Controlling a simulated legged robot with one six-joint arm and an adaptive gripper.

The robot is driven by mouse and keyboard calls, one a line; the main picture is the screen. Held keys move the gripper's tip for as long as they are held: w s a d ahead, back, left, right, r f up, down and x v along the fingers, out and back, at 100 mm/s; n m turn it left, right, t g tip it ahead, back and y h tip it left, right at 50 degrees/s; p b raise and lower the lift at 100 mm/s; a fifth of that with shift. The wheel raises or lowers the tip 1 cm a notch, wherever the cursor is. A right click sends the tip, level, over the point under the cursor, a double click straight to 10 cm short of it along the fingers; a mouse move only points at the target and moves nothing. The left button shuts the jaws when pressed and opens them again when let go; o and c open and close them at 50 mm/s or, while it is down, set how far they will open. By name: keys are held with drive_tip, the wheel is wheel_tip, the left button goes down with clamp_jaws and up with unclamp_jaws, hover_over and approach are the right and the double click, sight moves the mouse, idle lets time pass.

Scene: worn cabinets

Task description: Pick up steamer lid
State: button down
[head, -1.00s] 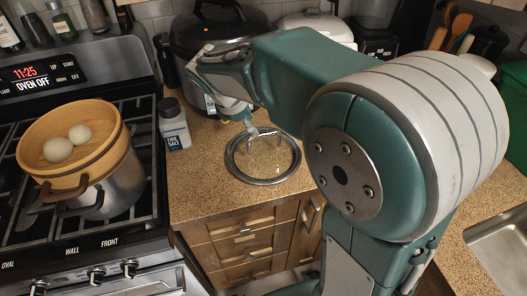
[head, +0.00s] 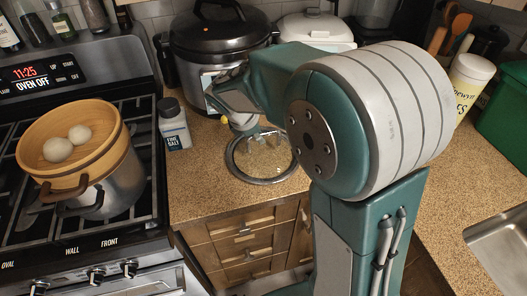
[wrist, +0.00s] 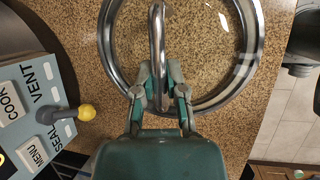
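The steamer lid is a round glass lid (head: 238,172) with a metal rim, lying on the speckled counter right of the stove. The wrist view shows its rim (wrist: 251,72) and its upright metal bar handle (wrist: 157,35). My gripper (wrist: 159,72) is over the near end of this handle, with one finger on each side. The fingers look apart, with narrow gaps beside the bar; any contact is hard to see. In the head view my arm hides part of the lid and the fingertips are unclear.
A bamboo steamer (head: 105,150) with two white buns sits on a pot on the stove. A salt bottle (head: 174,125) stands left of the lid. A black cooker (head: 215,45) is just behind; its panel (wrist: 40,110) is close to my gripper's left. Counter in front is clear.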

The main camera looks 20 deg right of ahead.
idle(0.4)
drive_tip(key=shift+r, duration=0.7)
drive_tip(key=s+a+r, duration=0.7)
drive_tip(key=s+r, duration=0.4)
drive_tip(key=s, duration=0.1)
drive_tip(key=shift+r, duration=0.3)
drive_tip(key=shift+s, duration=0.2)
